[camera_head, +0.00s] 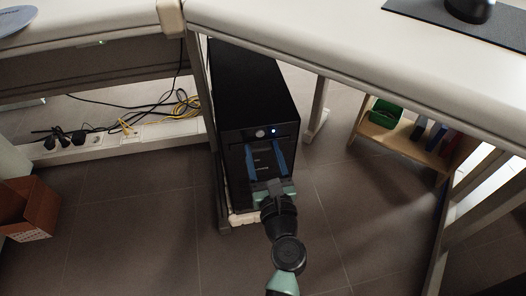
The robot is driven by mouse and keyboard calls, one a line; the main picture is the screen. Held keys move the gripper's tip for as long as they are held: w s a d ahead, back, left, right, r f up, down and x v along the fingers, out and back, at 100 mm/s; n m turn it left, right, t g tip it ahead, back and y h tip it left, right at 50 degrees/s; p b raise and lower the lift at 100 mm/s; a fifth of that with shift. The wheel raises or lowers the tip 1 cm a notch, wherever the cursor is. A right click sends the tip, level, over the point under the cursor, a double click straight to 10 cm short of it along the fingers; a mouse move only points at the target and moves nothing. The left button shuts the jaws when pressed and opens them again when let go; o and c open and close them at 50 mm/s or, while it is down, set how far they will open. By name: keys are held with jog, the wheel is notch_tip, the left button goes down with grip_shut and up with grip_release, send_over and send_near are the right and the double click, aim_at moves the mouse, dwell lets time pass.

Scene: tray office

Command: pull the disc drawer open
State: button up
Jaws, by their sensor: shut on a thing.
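A black computer tower (250,85) stands on a low pale base under the desk, with a lit blue-white button on its front. My gripper (270,182) is at the front of the tower, low down. It is shut on the disc drawer, which is mostly hidden behind the gripper and the blue uprights (281,160). I cannot tell how far the drawer stands out from the tower.
White desk tops (330,35) hang over the tower, with a desk leg close at its left. Cables and a power strip (95,142) lie at left, near an orange-brown box (28,208). A wooden shelf (400,142) stands at right. The floor in front is clear.

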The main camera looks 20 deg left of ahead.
grip_shut()
jog(key=p+v, duration=0.2)
jog(key=v, duration=1.1)
jog(key=o, duration=1.4)
grip_release()
jog(key=shift+w, duration=0.1)
